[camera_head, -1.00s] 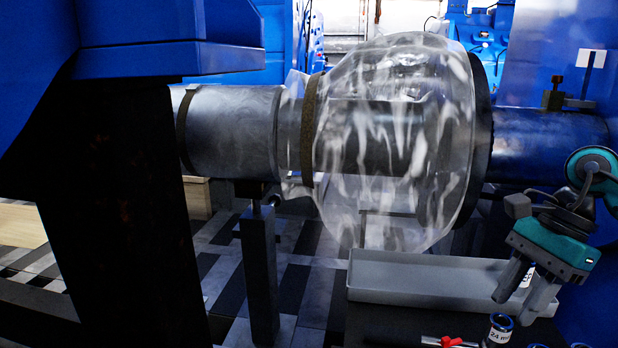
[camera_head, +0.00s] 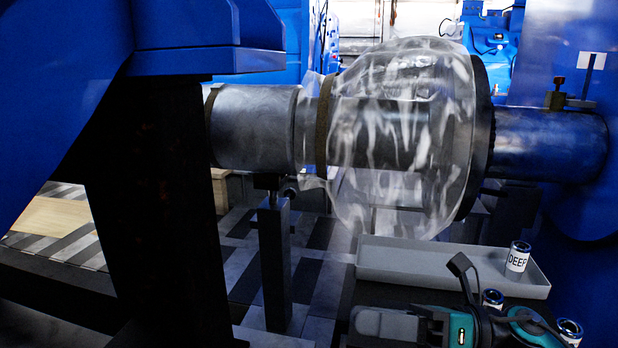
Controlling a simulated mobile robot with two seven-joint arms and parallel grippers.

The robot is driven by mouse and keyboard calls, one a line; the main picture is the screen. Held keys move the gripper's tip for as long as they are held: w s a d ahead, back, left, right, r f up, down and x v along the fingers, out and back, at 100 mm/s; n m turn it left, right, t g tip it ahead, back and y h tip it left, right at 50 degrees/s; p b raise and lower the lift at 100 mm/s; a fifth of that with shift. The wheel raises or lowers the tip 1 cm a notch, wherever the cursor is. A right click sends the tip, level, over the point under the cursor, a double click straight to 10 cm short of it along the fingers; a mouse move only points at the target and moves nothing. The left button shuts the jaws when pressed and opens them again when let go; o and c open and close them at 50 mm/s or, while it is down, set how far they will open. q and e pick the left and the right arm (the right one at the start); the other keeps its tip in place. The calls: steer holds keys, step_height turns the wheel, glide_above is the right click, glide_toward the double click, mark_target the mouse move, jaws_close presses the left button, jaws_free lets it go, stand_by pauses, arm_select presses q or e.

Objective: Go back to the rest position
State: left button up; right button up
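A socket marked DEEP (camera_head: 517,257) stands upright at the right end of the tray, apart from the gripper. My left gripper is not in view.
A large shaft (camera_head: 255,130) with a clear wrapped bulge (camera_head: 400,130) spans the view above the tray, on a dark stand (camera_head: 273,260).

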steer(key=w+d+f+m+t+h, duration=0.15)
steer(key=f+m+t+h, duration=0.25)
steer(key=m+t, duration=0.7)
steer(key=w+d+f+m+t+h, duration=0.15)
steer(key=f+m+t+h, duration=0.25)
steer(key=m, duration=1.2)
steer(key=s+d+f+m+g+h, duration=0.1)
steer(key=s+f+m+g+h, duration=0.25)
steer(key=s+f+m, duration=0.4)
steer(key=s+d+f+m+g+h, duration=0.25)
steer(key=s+f+m+h, duration=0.25)
steer(key=f+m, duration=0.45)
arm_select(q)
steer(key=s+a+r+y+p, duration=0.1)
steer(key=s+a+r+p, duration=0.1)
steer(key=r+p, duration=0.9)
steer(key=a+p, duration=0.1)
steer(key=p, duration=0.4)
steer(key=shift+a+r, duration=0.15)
arm_select(e)
step_height(320, 180, up, 10)
steer(key=s+d+n, duration=0.1)
steer(key=d, duration=0.1)
steer(key=shift+d+r+n+g, duration=0.25)
steer(key=shift+n+g, duration=0.05)
